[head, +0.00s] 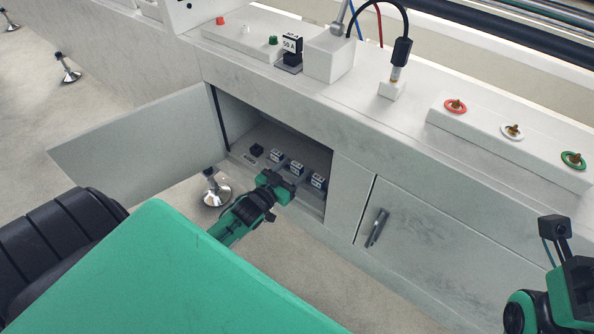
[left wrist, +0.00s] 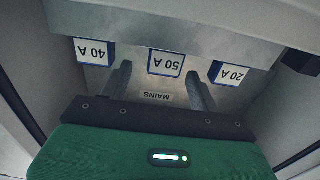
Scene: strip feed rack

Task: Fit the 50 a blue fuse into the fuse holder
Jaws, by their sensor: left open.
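The 50 A blue fuse (left wrist: 166,63) stands in a row between a 40 A fuse (left wrist: 95,51) and a 20 A fuse (left wrist: 229,73), labels upside down in the left wrist view. The row also shows inside the open cabinet in the head view, the middle block (head: 296,168) among them. My left gripper (head: 283,182) is in front of the row, open and empty; in the left wrist view its fingers (left wrist: 160,86) point toward either side of the 50 A fuse. A dark holder-like block marked 50 A (head: 291,48) stands on the bench top; whether it is the fuse holder is unclear.
The cabinet door (head: 135,140) is swung open to the left. A MAINS label (left wrist: 157,96) lies before the fuses. A closed door with a handle (head: 377,228) is to the right. Part of my right arm shows at the right edge, its fingertips unseen.

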